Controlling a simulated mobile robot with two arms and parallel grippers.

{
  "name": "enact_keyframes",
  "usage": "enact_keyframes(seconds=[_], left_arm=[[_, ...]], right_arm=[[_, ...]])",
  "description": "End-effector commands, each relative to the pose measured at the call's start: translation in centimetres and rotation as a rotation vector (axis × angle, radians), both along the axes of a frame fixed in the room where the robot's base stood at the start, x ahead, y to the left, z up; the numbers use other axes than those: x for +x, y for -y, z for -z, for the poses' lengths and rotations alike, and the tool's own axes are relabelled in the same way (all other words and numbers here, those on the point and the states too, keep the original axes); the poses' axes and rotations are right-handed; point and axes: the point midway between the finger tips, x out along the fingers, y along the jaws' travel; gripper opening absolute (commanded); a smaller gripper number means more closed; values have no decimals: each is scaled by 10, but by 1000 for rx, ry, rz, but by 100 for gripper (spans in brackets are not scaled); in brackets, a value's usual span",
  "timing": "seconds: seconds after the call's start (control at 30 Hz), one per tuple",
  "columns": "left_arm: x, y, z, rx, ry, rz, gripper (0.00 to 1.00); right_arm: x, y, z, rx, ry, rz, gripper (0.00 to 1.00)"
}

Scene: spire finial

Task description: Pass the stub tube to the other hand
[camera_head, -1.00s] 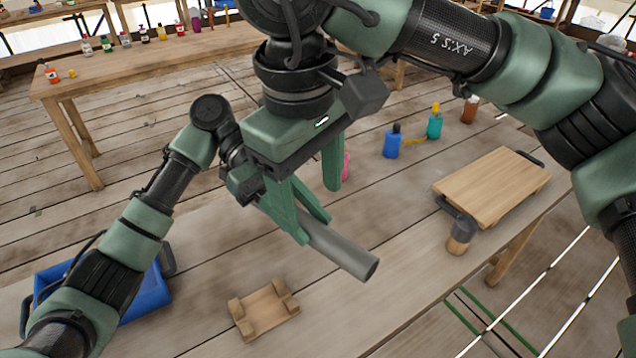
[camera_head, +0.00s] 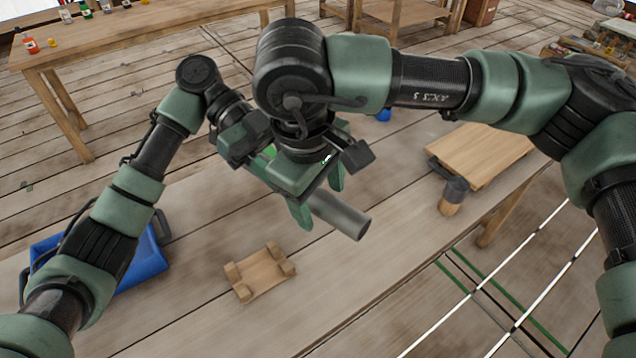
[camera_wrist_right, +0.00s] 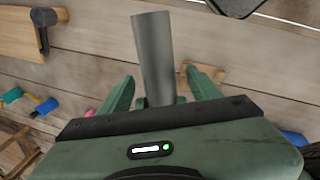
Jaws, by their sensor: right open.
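The stub tube (camera_head: 340,214) is a plain grey cylinder, held tilted above the table in the head view. Its near end sticks out past the grippers. My left gripper (camera_head: 250,160) is shut on its other end; the right gripper mostly covers those jaws. My right gripper (camera_head: 317,200) is open, its two green fingers hanging over the tube. In the right wrist view the tube (camera_wrist_right: 153,55) runs between the spread fingers of the right gripper (camera_wrist_right: 163,90), with gaps on both sides. Small green tips flank its lower end there.
A wooden cradle (camera_head: 262,274) lies on the table below. A blue tray (camera_head: 148,258) is at the left, partly behind my left arm. The table's front middle is clear.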

Motion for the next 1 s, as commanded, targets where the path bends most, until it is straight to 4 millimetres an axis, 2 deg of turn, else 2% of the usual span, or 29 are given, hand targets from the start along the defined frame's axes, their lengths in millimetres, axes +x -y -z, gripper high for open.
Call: enact_keyframes(seconds=[0.27,0.4,0.5,0.57,0.6,0.67,1.0], left_arm=[[0,0,-1,-2,0,0,0],[0,0,-1,-2,0,0,0],[0,0,-1,-2,0,0,0],[0,0,-1,-2,0,0,0],[0,0,-1,-2,0,0,48],[0,0,-1,-2,0,0,63],[1,-1,-1,0,0,-1,63]], right_arm=[[0,0,1,0,0,0,63],[0,0,1,0,0,0,24],[0,0,1,0,0,0,0],[0,0,1,1,-1,0,0],[0,0,0,2,1,0,0],[0,0,0,2,1,0,0],[0,0,0,1,1,1,0]])
